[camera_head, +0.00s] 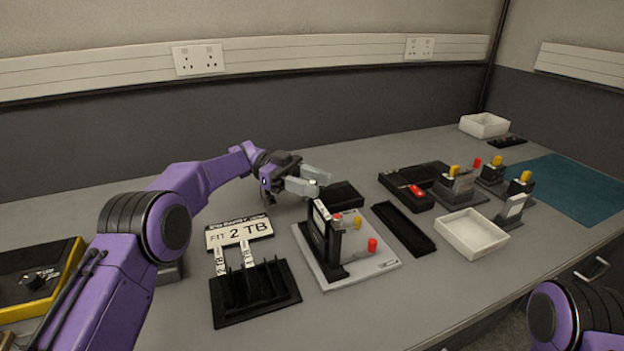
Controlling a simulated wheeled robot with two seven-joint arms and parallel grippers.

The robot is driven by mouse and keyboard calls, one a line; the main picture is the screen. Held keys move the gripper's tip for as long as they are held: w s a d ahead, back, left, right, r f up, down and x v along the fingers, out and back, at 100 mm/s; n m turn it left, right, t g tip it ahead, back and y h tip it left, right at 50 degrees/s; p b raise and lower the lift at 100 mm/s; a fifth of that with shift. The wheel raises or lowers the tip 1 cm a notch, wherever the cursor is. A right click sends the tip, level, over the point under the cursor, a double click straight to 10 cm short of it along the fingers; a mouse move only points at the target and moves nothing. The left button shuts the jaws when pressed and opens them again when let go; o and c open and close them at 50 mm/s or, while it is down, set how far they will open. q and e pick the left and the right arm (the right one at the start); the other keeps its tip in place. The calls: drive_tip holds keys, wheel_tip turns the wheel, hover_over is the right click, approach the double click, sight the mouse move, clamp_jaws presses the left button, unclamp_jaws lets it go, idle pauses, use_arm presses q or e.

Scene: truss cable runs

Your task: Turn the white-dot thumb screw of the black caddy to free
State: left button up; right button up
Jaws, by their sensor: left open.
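An upright black holder (322,235), which may be the black caddy, stands on a light grey plate (352,262) in the middle of the table. A red knob (337,217), a yellow knob (357,223) and a second red knob (372,245) show at its right side. I cannot make out a white dot on any screw; it is too small or hidden. My left gripper (320,184) is open and empty, with its grey fingers pointing right, just behind and above the holder. My right gripper is out of view.
A black slotted rack (254,297) and a "FIT 2 TB" card (238,232) lie left of the plate. A black tray (403,229) and a white tray (471,233) lie right. Small stands with yellow knobs (454,171) are farther right.

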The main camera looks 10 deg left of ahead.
sight(312, 182)
use_arm(q)
wheel_tip(312, 182, up, 3)
drive_tip(key=shift+r, duration=0.1)
drive_tip(key=s+d+r+b, duration=0.1)
drive_tip(key=s+r, duration=0.3)
drive_tip(key=s, duration=0.3)
drive_tip(key=s+d+r+b, duration=0.1)
drive_tip(key=s+r, duration=0.4)
drive_tip(key=s, duration=0.1)
drive_tip(key=shift+s+d+r, duration=0.3)
drive_tip(key=shift+s+d, duration=0.05)
drive_tip(key=shift+s, duration=0.05)
